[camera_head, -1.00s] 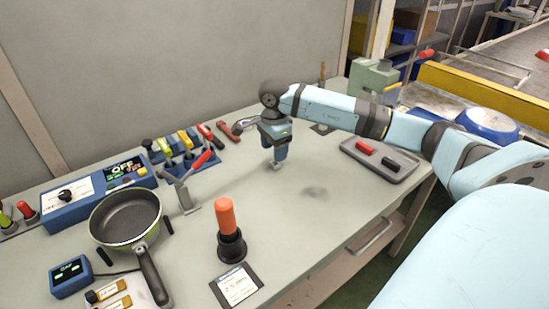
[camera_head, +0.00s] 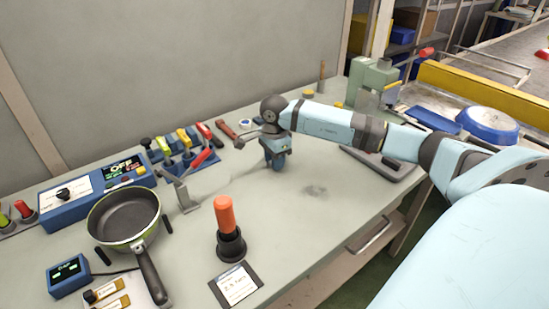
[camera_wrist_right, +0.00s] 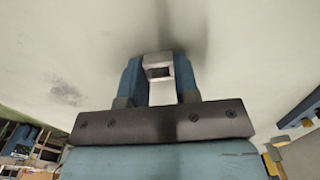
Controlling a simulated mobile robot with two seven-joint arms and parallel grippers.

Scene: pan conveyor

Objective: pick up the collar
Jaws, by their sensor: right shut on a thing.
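My right gripper (camera_head: 277,163) points down at the grey bench top, left of the dark smudge. In the right wrist view, its two blue fingers (camera_wrist_right: 158,82) are shut on a small silver piece with a dark square opening, which looks like the collar (camera_wrist_right: 158,62). The collar sits between the fingertips, close to the bench surface. In the head view the fingers hide the collar. My left gripper is not in view.
A frying pan (camera_head: 123,215) stands at left, and an orange-handled tool (camera_head: 225,215) stands upright in a dark holder at front. A tool rack (camera_head: 185,165) is left of the gripper. A grey tray (camera_head: 378,165) lies at right under my arm. The bench around the smudge is clear.

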